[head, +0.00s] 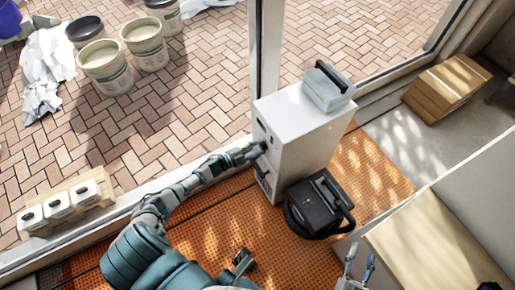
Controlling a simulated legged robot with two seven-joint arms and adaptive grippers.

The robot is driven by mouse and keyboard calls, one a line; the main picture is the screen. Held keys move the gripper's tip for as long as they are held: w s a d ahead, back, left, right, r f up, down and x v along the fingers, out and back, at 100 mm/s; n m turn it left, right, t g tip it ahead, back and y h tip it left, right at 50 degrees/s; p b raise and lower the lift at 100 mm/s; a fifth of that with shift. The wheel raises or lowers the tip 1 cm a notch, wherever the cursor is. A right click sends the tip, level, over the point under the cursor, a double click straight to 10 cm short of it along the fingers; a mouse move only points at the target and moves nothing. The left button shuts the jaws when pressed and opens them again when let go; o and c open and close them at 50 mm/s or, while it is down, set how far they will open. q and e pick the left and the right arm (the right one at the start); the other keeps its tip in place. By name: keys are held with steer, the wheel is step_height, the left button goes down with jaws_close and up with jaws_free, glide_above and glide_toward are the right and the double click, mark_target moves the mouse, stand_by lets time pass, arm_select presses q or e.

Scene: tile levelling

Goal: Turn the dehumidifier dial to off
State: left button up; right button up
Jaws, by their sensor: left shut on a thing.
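The dehumidifier (306,130) is a tall white box cabinet standing upright on the orange mat beside the window post. Its narrow front face is on the left, with a dark panel near the top and a grille low down. My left gripper (257,150) reaches that face and is shut at the dial there. The gripper covers the dial, so its pointer and marks cannot be read. My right gripper (358,268) is low in the picture, well away from the dehumidifier. Its two fingers are apart with nothing seen between them.
A grey case (328,88) sits on the dehumidifier. A black vacuum-like machine (319,204) stands close in front of it. White jugs (59,204) stand by the sill at left. Several buckets (105,66) are outside on the brick paving. A pale board (430,245) lies at lower right.

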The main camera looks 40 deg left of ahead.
arm_select(q)
steer(key=shift+a+f+n, duration=0.1)
steer(key=shift+n, duration=1.8)
steer(key=shift+a+f+n, duration=0.1)
steer(key=shift+n, duration=1.8)
steer(key=shift+s, duration=0.1)
steer(key=o, duration=1.1)
steer(key=shift+f, duration=0.1)
steer(key=shift+c, duration=0.2)
steer(key=shift+o, duration=0.5)
